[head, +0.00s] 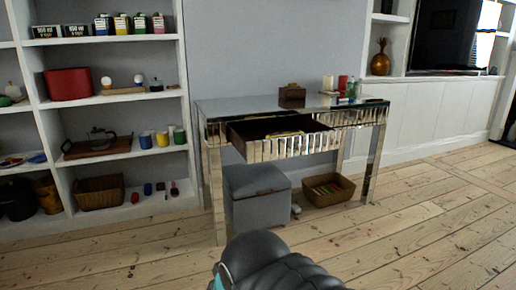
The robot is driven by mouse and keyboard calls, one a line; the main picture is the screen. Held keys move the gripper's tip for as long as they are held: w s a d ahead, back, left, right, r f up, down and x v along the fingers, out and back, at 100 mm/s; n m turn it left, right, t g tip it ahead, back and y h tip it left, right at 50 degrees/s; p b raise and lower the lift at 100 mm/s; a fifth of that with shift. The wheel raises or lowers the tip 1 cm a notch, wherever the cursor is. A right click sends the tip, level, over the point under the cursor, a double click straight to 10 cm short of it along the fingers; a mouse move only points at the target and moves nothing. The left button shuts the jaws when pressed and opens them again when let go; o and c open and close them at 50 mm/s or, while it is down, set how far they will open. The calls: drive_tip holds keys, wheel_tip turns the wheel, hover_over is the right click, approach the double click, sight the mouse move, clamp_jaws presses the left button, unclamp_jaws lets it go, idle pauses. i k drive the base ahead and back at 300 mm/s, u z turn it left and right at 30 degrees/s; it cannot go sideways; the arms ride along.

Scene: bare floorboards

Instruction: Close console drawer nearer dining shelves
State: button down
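The mirrored console (240,104) stands against the grey wall, right of the white shelves. Its left drawer (292,148), on the side nearer the shelves, is pulled out. The inside is dark, and a yellowish item (285,134) lies in it. The right part of the console front (358,116) sits flush. A dark rounded part of my arm shows at the bottom centre, in front of the console and apart from the drawer. My gripper's fingers cannot be seen.
White shelves (120,97) with jars, cups and baskets stand at the left. A grey storage box (257,205) and a wicker basket (325,196) sit under the console. A wooden box (292,96) and small bottles stand on top. The floorboards (420,225) in front are clear.

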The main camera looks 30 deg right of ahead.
sight(248, 137)
drive_tip(key=z, duration=0.2)
drive_tip(key=i, duration=0.95)
drive_tip(key=z, duration=0.85)
